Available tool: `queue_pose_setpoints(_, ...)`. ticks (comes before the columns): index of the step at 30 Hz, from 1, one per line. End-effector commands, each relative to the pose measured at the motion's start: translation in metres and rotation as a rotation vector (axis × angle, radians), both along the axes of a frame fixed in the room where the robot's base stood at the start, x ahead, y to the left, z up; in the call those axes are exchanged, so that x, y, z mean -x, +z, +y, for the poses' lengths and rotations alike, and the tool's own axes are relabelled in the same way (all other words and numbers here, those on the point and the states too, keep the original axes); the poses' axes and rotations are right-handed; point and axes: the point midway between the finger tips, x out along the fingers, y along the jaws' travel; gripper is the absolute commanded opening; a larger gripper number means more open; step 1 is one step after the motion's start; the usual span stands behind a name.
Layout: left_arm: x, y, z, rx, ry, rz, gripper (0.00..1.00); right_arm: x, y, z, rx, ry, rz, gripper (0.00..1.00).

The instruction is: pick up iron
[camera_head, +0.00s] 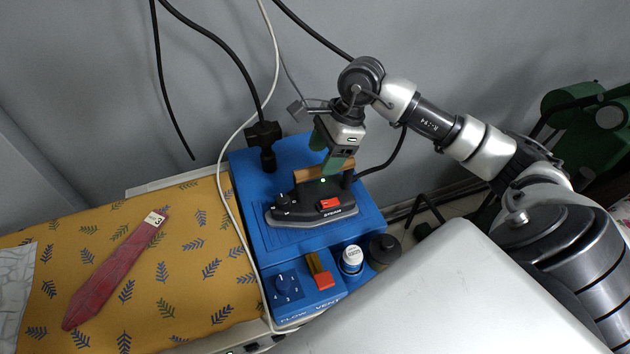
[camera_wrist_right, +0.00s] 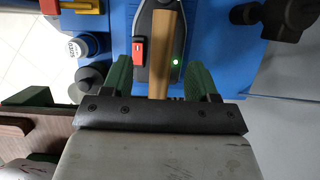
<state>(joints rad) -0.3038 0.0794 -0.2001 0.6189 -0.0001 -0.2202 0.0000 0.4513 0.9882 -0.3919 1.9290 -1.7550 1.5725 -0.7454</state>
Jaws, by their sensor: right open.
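The iron (camera_head: 312,205) is dark with a wooden handle and a red button, and rests on top of the blue steam station (camera_head: 258,180). My right gripper (camera_head: 332,160) is over the iron's handle in the head view, pointing down. In the right wrist view, the wooden handle (camera_wrist_right: 167,50) lies between the open green fingers of my right gripper (camera_wrist_right: 165,75), with gaps on both sides. The iron's red button (camera_wrist_right: 138,50) and a lit green light show beside the handle. My left gripper is in neither view.
A yellow patterned ironing board (camera_head: 200,250) with a red tie (camera_head: 115,270) stands at the left. A white-capped bottle (camera_head: 352,258) and a dark knob (camera_head: 384,248) are in front of the station's right side. Cables hang along the grey wall behind. A pale surface (camera_head: 440,300) fills the lower right.

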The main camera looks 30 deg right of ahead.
Motion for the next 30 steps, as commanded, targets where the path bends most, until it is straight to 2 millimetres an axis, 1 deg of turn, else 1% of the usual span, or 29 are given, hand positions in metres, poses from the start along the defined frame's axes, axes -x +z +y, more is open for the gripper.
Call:
queue_pose_setpoints(2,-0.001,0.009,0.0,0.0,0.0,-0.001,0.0,-0.001,-0.005,0.004,-0.003,0.0,0.005,0.59)
queue_pose_setpoints(6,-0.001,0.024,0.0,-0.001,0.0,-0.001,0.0,-0.005,-0.024,0.012,-0.005,0.0,0.007,0.59)
queue_pose_setpoints(10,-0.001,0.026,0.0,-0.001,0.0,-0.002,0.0,-0.007,-0.041,0.017,-0.004,-0.001,0.003,0.59)
queue_pose_setpoints(13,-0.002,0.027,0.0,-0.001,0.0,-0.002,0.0,-0.007,-0.046,0.018,-0.001,0.001,0.002,0.59)
queue_pose_setpoints(19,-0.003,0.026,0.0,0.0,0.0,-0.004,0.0,-0.008,-0.047,0.018,-0.001,0.0,0.001,0.59)
queue_pose_setpoints(30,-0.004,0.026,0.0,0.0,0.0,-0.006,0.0,-0.008,-0.046,0.018,-0.001,0.0,0.0,0.02)
